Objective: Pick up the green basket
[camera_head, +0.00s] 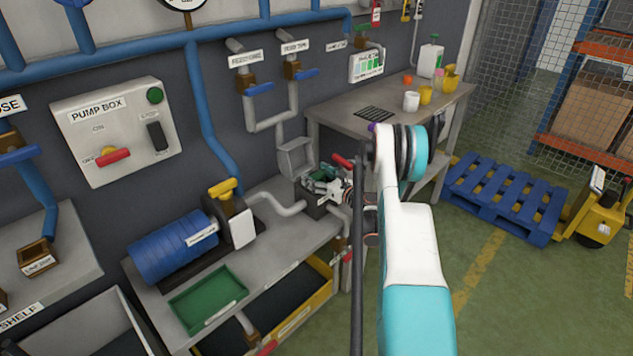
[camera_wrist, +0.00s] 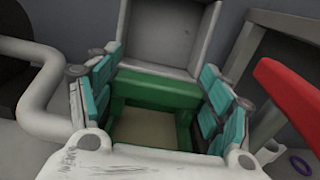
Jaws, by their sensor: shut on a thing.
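The green basket (camera_wrist: 155,90) is between my gripper's fingers in the wrist view. It is a small square green frame with a pale, empty-looking inside. My gripper (camera_head: 326,188) is at the right end of the pump bench in the head view. Its teal-padded fingers are closed against the left and right sides of the basket. In the head view my gripper and arm cover most of the basket. I cannot tell whether it rests on the bench or is lifted.
A grey spout box (camera_wrist: 168,35) is right behind the basket, and a red handle (camera_wrist: 290,95) is close on the right. A white bent pipe (camera_wrist: 40,95) is on the left. A green tray (camera_head: 207,298) and blue pump (camera_head: 175,245) are on the bench.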

